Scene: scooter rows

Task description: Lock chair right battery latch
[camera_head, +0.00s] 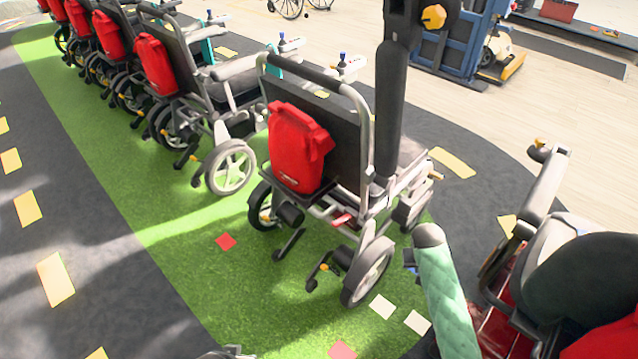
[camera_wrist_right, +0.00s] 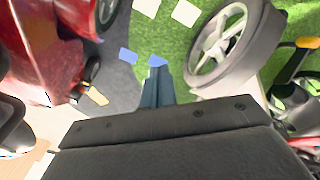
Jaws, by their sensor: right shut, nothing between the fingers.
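The chair (camera_head: 345,105) stands at the middle of the head view with its back to me, a red bag (camera_head: 298,148) hanging on the backrest. A small red part (camera_head: 343,220) shows low at its rear, below the seat. I cannot tell whether it is the battery latch or how the latch is set. My right gripper (camera_head: 411,261) is beside the chair's right rear wheel (camera_head: 369,271), partly hidden by my mint-green forearm. In the wrist view my right gripper (camera_wrist_right: 157,62) is shut and empty, pointing down, apart from that wheel (camera_wrist_right: 222,45).
A red scooter (camera_head: 495,325) is close on the right; its red body also shows in the wrist view (camera_wrist_right: 30,50). More chairs (camera_head: 160,65) with red bags line up at upper left. Green floor (camera_head: 180,260) is open left of the chair.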

